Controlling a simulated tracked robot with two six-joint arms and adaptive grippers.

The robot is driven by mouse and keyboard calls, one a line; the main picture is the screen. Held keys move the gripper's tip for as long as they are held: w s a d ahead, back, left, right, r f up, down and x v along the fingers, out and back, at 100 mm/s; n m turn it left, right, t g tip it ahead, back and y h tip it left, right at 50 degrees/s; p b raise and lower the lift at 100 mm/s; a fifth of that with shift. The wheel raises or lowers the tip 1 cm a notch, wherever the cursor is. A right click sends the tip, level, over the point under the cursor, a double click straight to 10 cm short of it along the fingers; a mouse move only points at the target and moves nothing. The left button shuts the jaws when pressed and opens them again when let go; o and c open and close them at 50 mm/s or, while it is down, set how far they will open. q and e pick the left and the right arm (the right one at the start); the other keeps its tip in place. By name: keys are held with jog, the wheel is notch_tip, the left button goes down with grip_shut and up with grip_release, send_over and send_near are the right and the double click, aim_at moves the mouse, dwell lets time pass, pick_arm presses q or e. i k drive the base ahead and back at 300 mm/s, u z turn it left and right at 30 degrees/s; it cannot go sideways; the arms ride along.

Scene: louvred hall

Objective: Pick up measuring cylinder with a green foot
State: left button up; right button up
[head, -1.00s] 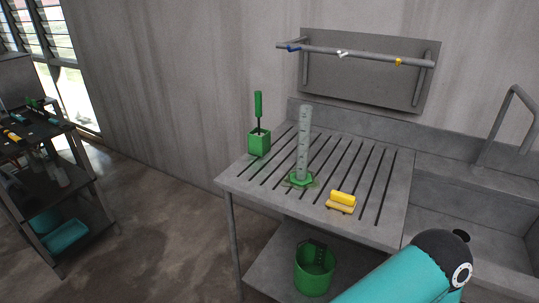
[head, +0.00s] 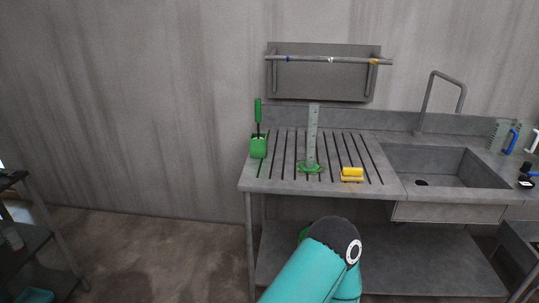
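The measuring cylinder (head: 312,138) is tall, grey and clear with dark graduations. It stands upright on its green foot (head: 311,168), on the slotted drainboard (head: 272,176) left of the sink. A teal arm link of mine rises from the bottom of the head view, in front of the bench and below the drainboard. Neither of my grippers is in view, so whether they are open or shut does not show.
A yellow block-like item (head: 352,174) lies right of the cylinder. A green holder (head: 258,146) with an upright green-handled tool stands to its left. A rail (head: 330,60) hangs on the wall behind. The sink (head: 445,168) is to the right, a dark shelf rack (head: 40,240) at far left.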

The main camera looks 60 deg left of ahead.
aim_at(309, 166)
jog(key=u, duration=0.1)
jog(key=k, duration=0.4)
jog(key=u, duration=1.2)
jog(key=i, duration=1)
